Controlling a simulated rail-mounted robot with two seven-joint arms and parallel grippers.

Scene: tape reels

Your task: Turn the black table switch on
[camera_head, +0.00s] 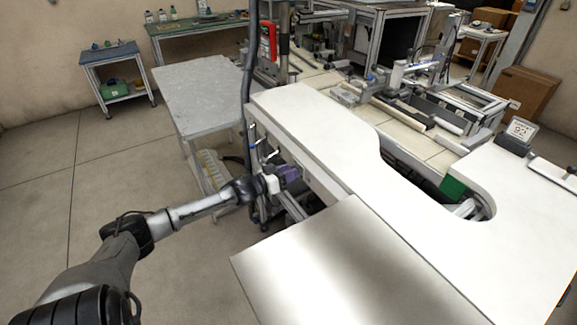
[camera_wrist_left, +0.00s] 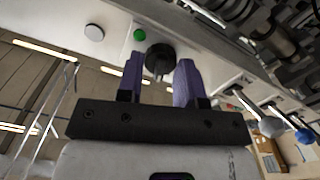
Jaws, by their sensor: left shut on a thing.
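The black table switch (camera_wrist_left: 159,59) is a round knob with a raised grip bar, on the pale side panel of the table (camera_wrist_left: 205,60). In the left wrist view it sits between the two purple fingers of my left gripper (camera_wrist_left: 161,70), which is shut on it. In the head view my left gripper (camera_head: 290,174) reaches the side of the long white table (camera_head: 330,125), and the switch is hidden there. My right gripper is not in view.
A green round button (camera_wrist_left: 139,34) and a pale round button (camera_wrist_left: 94,32) sit left of the switch. Blue-tipped (camera_wrist_left: 304,135) and grey-tipped (camera_wrist_left: 271,126) levers stick out to its right. A metal tabletop (camera_head: 330,265) lies nearer me.

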